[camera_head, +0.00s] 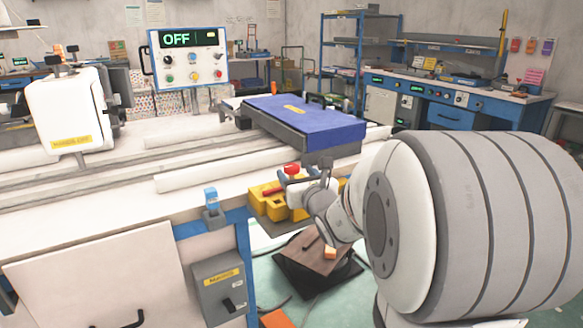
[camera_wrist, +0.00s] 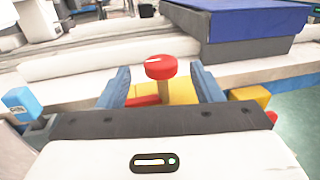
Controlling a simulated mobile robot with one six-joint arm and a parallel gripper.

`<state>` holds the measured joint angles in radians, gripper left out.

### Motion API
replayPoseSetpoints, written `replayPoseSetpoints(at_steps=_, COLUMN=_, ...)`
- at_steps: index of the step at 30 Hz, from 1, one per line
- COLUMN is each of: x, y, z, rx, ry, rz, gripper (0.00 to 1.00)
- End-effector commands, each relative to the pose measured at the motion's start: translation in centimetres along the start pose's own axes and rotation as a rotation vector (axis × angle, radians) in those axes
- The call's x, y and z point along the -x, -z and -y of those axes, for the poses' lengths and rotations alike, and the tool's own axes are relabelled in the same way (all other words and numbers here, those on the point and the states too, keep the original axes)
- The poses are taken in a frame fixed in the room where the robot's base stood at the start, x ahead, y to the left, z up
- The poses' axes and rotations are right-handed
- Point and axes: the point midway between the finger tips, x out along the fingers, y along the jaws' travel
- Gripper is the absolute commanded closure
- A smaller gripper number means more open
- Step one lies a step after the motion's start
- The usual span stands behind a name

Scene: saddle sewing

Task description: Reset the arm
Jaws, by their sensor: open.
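My gripper (camera_wrist: 163,88) is open, its two blue fingers apart in the wrist view. A red round knob (camera_wrist: 160,67) with a white mark shows between and beyond the fingers; I cannot tell whether they touch it. In the head view the same red knob (camera_head: 292,169) stands on a yellow box (camera_head: 268,207) at the front edge of the bench. My arm comes in from the right, and its end is at the box, hiding part of it. The control panel (camera_head: 188,57) reads "OFF".
A blue-topped block (camera_head: 305,118) lies on the bench behind the yellow box. A white machine head (camera_head: 68,112) stands at the left. A small blue switch (camera_head: 211,196) sits on the bench edge. A pedal (camera_head: 318,262) is on the floor below.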

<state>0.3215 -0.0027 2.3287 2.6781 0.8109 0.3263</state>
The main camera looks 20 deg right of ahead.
Motion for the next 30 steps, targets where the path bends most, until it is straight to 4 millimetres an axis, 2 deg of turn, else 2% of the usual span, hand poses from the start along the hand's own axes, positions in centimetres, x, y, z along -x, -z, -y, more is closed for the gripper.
replayPoseSetpoints(at_steps=3, x=1.2, y=-0.1, z=0.0, rx=0.001, ry=0.0, rz=0.001, gripper=0.4)
replayPoseSetpoints(at_steps=6, x=1.6, y=0.0, z=0.0, rx=0.001, ry=0.0, rz=0.001, gripper=0.4)
replayPoseSetpoints(at_steps=20, x=1.6, y=-0.2, z=-0.2, rx=0.007, ry=-0.007, rz=0.0, gripper=0.4)
replayPoseSetpoints(at_steps=23, x=1.8, y=-1.1, z=-1.5, rx=0.057, ry=-0.056, rz=-0.004, gripper=0.4)
replayPoseSetpoints(at_steps=25, x=2.1, y=-2.1, z=-3.3, rx=0.128, ry=-0.125, rz=-0.011, gripper=0.4)
replayPoseSetpoints(at_steps=30, x=4.5, y=-4.7, z=-9.9, rx=0.413, ry=-0.39, rz=-0.028, gripper=0.4)
